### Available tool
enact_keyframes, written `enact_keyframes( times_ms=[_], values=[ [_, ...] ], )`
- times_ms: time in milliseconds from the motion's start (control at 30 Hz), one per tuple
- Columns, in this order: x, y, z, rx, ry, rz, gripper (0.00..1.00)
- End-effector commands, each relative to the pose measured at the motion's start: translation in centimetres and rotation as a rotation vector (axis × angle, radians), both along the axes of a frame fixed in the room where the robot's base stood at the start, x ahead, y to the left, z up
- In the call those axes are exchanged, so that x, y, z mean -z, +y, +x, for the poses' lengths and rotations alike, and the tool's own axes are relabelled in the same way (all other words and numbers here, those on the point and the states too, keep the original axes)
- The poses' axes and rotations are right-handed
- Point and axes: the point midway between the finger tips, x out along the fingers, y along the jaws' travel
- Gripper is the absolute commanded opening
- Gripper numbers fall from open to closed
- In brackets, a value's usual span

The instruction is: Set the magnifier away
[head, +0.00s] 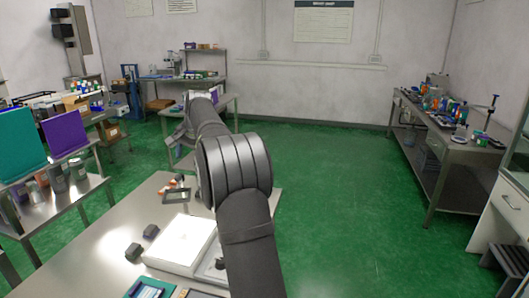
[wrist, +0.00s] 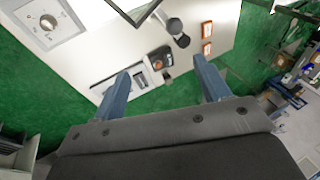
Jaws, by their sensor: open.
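In the head view, a white flat box (head: 180,245) and dark blocks (head: 134,252) are on the near table. A cluttered bench (head: 455,150) stands right; green floor between is clear.

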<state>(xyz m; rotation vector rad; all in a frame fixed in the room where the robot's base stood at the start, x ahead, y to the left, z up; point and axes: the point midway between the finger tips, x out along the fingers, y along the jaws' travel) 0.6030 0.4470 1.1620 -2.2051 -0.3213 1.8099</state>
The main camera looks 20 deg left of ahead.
Motion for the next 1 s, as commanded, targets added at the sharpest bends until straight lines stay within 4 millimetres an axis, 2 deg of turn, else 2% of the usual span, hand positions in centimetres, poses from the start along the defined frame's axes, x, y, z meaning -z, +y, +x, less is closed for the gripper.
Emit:
enact_keyframes(
  times_ms=[33, 167, 333, 533, 667, 1000],
  values=[
    [0.0, 0.0, 0.0, 0.000, 0.000, 0.000, 0.59],
    [0.1, 0.0, -0.1, -0.001, -0.002, -0.006, 0.33],
    [1.4, -0.6, -1.0, -0.016, -0.029, -0.095, 0.00],
    [3.8, -2.6, -3.3, -0.068, -0.121, -0.334, 0.00],
    [4.8, -4.1, -4.7, -0.115, -0.203, -0.502, 0.00],
    [4.7, -6.8, -7.8, -0.277, -0.470, -0.911, 0.00]
  ],
)
